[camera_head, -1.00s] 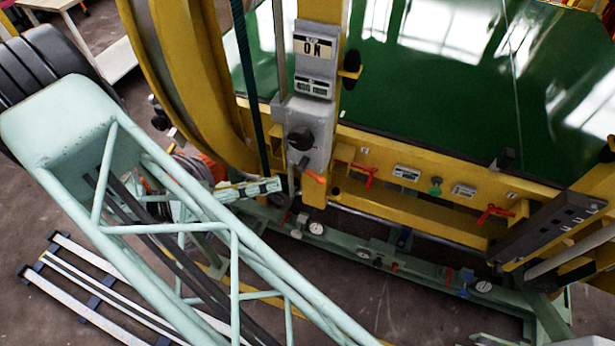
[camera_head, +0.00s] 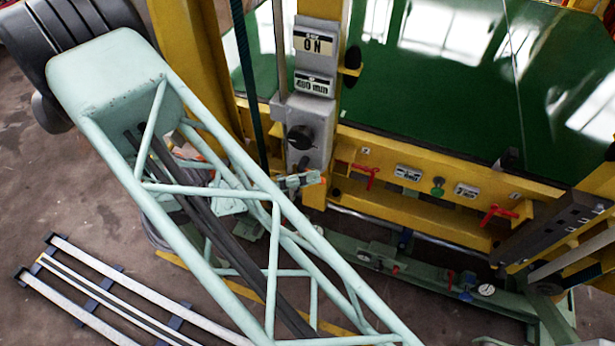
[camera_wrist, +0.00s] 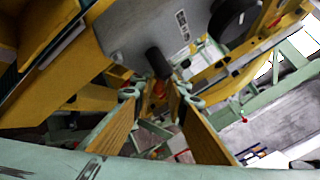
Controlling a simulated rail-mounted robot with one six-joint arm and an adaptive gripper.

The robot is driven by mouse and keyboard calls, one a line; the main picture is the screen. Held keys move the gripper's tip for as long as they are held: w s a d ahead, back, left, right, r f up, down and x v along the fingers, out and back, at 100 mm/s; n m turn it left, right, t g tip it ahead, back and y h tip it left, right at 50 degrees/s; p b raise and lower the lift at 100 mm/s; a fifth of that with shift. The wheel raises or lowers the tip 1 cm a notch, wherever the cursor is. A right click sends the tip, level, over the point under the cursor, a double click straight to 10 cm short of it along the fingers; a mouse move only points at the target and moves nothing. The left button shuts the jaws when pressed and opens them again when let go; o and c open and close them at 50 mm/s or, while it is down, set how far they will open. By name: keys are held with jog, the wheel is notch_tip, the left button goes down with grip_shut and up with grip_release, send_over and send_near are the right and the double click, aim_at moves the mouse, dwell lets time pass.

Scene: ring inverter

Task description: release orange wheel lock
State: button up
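The orange wheel lock (camera_head: 314,178) is a small orange handle low on the grey control post, below its black knob, in the head view. My gripper (camera_head: 300,182) is just left of it, with its tips close to the handle, partly hidden behind my arm. In the wrist view my gripper (camera_wrist: 158,98) is open, its two tan-padded fingers spread apart. A small orange-red piece, seemingly the wheel lock (camera_wrist: 158,89), shows between the fingertips. I cannot tell whether either finger touches it.
A yellow beam (camera_head: 430,175) with red valve handles runs to the right. Metal rails (camera_head: 120,295) lie on the floor.

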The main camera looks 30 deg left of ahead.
grip_shut()
jog(key=shift+d+r+n+t+h+p, duration=0.2)
jog(key=shift+n+t+h+p, duration=0.4)
jog(key=shift+p, duration=0.55)
grip_release()
jog(key=shift+a, duration=0.1)
jog(key=v, duration=1.2)
